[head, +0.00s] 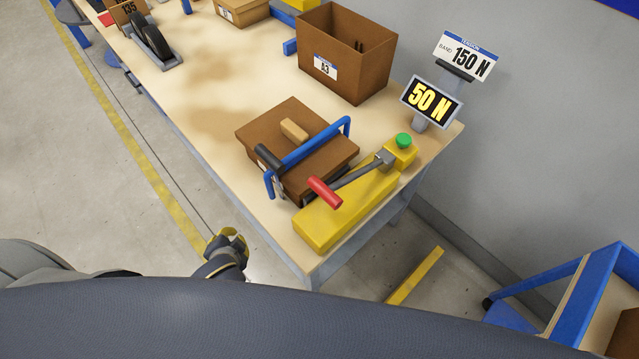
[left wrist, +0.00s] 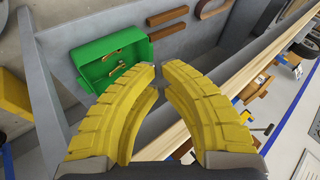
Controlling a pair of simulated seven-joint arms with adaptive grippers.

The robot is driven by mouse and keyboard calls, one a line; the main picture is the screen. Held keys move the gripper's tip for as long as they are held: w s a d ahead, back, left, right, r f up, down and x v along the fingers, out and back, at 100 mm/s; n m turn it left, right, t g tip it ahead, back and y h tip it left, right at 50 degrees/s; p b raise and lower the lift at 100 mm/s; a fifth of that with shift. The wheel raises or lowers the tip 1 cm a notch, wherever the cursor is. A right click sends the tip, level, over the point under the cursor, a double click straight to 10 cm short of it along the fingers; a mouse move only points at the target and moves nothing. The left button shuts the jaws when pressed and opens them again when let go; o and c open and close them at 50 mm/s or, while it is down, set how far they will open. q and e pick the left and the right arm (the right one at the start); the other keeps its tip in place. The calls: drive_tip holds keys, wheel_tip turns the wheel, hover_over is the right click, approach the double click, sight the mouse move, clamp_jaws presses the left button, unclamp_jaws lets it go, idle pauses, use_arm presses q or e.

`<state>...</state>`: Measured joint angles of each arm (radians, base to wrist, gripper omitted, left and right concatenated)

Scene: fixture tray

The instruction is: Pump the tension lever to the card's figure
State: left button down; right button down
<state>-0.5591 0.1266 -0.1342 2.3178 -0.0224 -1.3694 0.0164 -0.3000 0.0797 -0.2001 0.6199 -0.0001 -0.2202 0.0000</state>
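The tension lever has a red grip (head: 325,193) and a grey bar that runs to a pivot at the far end of a yellow tensioner base (head: 345,216). A green button (head: 403,140) sits there. The card (head: 467,57) reads 150 N. The display (head: 431,101) below it reads 50 N. A blue strap frame (head: 308,153) spans a brown carton (head: 291,120). My left gripper (head: 228,238) is off the table's near edge, empty and well apart from the lever. In the left wrist view its yellow fingertips (left wrist: 160,69) have a narrow gap between them. My right gripper is out of view.
An open carton marked A3 (head: 347,55) stands behind the tensioner. A tape roller (head: 152,40) and more cartons are farther along the table (head: 205,100). A blue cart (head: 570,300) stands at right. The left wrist view shows a green bin (left wrist: 112,60).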

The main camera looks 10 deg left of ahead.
sight(270, 189)
use_arm(q)
drive_tip(key=w+d+r+t+h, duration=0.2)
drive_tip(key=d+r, duration=0.1)
drive_tip(key=r, duration=0.2)
drive_tip(key=w+d+r+t+h, duration=0.1)
drive_tip(key=d+r+t+h, duration=0.1)
drive_tip(key=r, duration=0.3)
drive_tip(key=w+d+r+n+t+h, duration=0.1)
drive_tip(key=w+d+r+t+h, duration=0.1)
drive_tip(key=d+r+t, duration=0.2)
drive_tip(key=shift+w+d+r, duration=0.35)
drive_tip(key=shift+d+r, duration=0.15)
drive_tip(key=shift+r, duration=0.2)
drive_tip(key=s+d+r+t+h, duration=0.1)
drive_tip(key=s+d+r+h, duration=0.3)
drive_tip(key=r+h, duration=0.1)
drive_tip(key=s+d+r+m+t+h, duration=0.1)
drive_tip(key=s+d+r+t+h, duration=0.1)
drive_tip(key=s+d+r+h, duration=0.2)
drive_tip(key=shift+d+r+h, duration=0.3)
drive_tip(key=shift+r+h, duration=1)
drive_tip(key=shift+w, duration=0.15)
